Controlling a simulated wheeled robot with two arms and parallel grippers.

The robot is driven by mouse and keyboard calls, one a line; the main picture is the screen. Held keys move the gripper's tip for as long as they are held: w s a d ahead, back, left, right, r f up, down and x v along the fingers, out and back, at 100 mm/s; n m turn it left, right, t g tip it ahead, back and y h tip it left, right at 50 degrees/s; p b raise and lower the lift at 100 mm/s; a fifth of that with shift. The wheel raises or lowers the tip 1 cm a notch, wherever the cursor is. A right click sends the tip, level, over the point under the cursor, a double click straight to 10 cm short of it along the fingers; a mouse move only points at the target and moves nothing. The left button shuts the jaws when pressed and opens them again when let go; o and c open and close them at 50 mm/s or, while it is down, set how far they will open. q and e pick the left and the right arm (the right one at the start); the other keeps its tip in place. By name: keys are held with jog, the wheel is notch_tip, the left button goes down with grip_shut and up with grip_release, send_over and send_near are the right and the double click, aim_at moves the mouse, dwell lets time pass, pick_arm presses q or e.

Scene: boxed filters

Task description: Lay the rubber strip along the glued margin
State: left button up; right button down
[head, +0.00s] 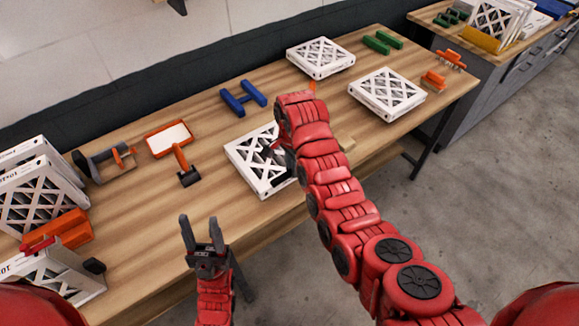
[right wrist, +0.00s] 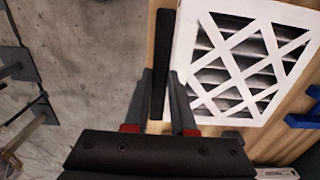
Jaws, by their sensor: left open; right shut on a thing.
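A white boxed filter with a lattice face (head: 248,165) lies flat near the table's front edge, partly hidden by my right arm. It also shows in the right wrist view (right wrist: 283,12). A black rubber strip (right wrist: 161,65) runs alongside the filter's left edge in that view, apparently between the fingers of my right gripper (right wrist: 158,100), which is shut on it. I cannot tell whether the strip touches the filter, and no glue is discernible. In the head view my right gripper (head: 278,150) is mostly hidden by its arm. My left gripper (head: 202,232) is open and empty near the front edge.
An orange tray with a white surface (head: 168,136) and a black-and-orange tool (head: 187,172) lie left of the filter. Blue (head: 243,97) and green (head: 383,42) holders, two more flat filters (head: 320,57) (head: 386,94) and upright filters (head: 45,195) surround it. Bare wood separates them.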

jog(key=shift+w+a, duration=0.1)
jog(key=shift+w, duration=0.4)
jog(key=w+b, duration=0.1)
jog(key=b, duration=0.1)
jog(key=w+f+b, duration=0.1)
jog(key=b, duration=0.2)
jog(key=shift+a, duration=0.1)
jog(key=shift+w+r+b, duration=0.25)
jog(key=shift+b, duration=0.25)
jog(key=b, duration=0.3)
jog(key=shift+w+a+f, duration=0.1)
jog(key=shift+a+f, duration=0.05)
jog(key=shift+w+r, duration=0.1)
jog(key=shift+r, duration=0.1)
jog(key=shift+f+p, duration=0.6)
jog(key=shift+p, duration=0.4)
jog(key=shift+f+b, duration=0.4)
jog(key=shift+f, duration=0.6)
